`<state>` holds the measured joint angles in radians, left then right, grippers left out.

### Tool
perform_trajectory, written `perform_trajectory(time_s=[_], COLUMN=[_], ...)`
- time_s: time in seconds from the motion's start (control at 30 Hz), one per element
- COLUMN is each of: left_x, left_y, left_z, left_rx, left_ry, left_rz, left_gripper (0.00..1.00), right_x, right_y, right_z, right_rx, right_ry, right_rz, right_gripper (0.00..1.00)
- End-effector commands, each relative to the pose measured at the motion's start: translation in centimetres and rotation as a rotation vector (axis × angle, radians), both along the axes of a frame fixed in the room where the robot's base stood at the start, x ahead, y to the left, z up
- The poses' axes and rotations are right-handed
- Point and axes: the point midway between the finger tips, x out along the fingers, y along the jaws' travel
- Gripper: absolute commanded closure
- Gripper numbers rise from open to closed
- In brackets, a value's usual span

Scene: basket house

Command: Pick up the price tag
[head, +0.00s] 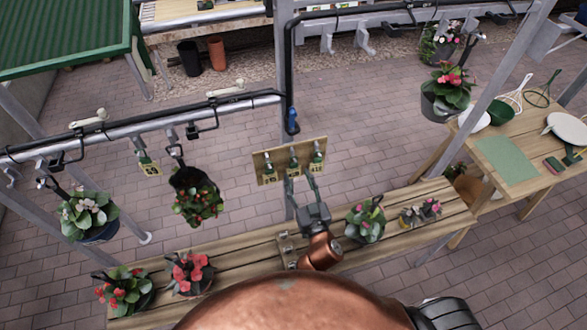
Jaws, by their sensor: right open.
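A wooden board (260,161) stands at the centre behind the bench. It carries three green-and-yellow price tags: left (269,168), middle (294,162) and right (318,158). Another price tag (149,166) hangs from the rail at the left. My right gripper (299,180) is open, with its fingers pointing up the picture towards the board. Its fingertips overlap the board's lower edge near the middle tag. I cannot tell whether they touch it. Nothing shows between the fingers. My left gripper is not in view.
A slatted wooden bench (240,270) bears several potted flowers. A hanging pot (194,180) is left of the board, below a metal rail (150,122). A grey post (284,60) rises behind the board. A side table (480,175) stands at the right. Paved floor lies behind.

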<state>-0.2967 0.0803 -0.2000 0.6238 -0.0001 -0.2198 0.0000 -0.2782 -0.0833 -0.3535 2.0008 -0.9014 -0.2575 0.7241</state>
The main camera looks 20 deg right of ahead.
Motion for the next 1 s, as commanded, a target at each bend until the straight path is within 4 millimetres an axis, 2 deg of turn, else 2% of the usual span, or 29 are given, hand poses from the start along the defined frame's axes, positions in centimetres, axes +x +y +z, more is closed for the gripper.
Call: perform_trajectory(time_s=[0.47,0.73,1.0], left_x=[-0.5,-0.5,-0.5], left_y=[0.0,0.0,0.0], left_z=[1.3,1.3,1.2], left_rx=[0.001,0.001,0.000], left_ry=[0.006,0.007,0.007], left_rz=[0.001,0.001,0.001], left_gripper=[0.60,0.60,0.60], right_x=[5.8,6.1,6.1], right_y=[-0.2,-0.2,-0.2], right_z=[-0.3,-0.5,-0.5], right_rx=[-0.002,-0.001,-0.001], right_ry=[0.003,0.003,0.004], right_rz=[-0.001,-0.002,-0.002], right_gripper=[0.58,0.58,0.76])
